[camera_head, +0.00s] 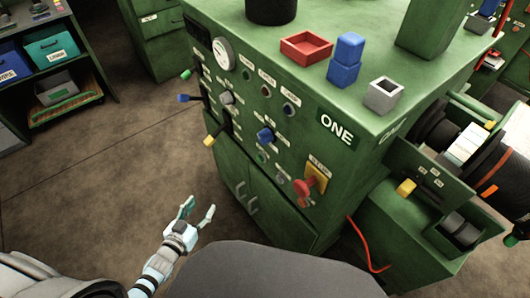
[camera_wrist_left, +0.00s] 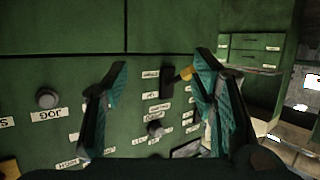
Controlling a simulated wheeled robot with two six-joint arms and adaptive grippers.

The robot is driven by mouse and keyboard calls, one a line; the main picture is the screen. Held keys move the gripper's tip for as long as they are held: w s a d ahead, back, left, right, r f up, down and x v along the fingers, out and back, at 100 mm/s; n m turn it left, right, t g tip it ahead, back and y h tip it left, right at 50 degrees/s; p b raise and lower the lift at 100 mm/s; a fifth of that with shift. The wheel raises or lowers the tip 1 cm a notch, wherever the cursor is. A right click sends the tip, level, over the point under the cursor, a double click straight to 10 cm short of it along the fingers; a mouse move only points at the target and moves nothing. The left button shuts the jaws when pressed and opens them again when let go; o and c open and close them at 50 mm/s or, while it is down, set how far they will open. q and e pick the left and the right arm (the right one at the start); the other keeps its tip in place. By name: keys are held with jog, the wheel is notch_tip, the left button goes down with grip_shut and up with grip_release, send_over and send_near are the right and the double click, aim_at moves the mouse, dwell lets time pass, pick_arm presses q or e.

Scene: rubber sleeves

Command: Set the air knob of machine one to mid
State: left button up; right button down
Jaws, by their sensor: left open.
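Machine one (camera_head: 292,129) is a green cabinet with a front control panel and a white "ONE" sign. A grey knob (camera_head: 227,98) and a blue knob (camera_head: 265,135) are on the panel; their labels are too small to read, so I cannot tell which is the air knob. In the left wrist view, a grey knob (camera_wrist_left: 155,128) sits among small labels, between the fingers in the picture. My left gripper (camera_head: 198,208) is open and empty, in front of the machine's lower left part, apart from the panel. My right gripper is out of view.
Levers with green, blue and yellow (camera_head: 209,140) tips stick out at the panel's left edge. The floor at left is clear.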

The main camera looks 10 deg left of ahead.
pick_arm(q)
jog(key=w+d+r+m+t+h+b, duration=0.3)
jog(key=w+r+t+h, duration=0.15)
jog(key=r, duration=0.25)
jog(key=m+g+h, duration=0.2)
jog(key=m+h, duration=0.3)
jog(key=h, duration=0.4)
send_near(260, 140)
jog(key=shift+n+y, duration=0.3)
jog(key=shift+y, duration=0.05)
jog(key=x, duration=0.9)
jog(key=shift+d+r, duration=0.3)
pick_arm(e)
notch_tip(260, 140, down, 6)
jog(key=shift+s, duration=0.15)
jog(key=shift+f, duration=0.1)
pick_arm(q)
jog(key=c, duration=1.1)
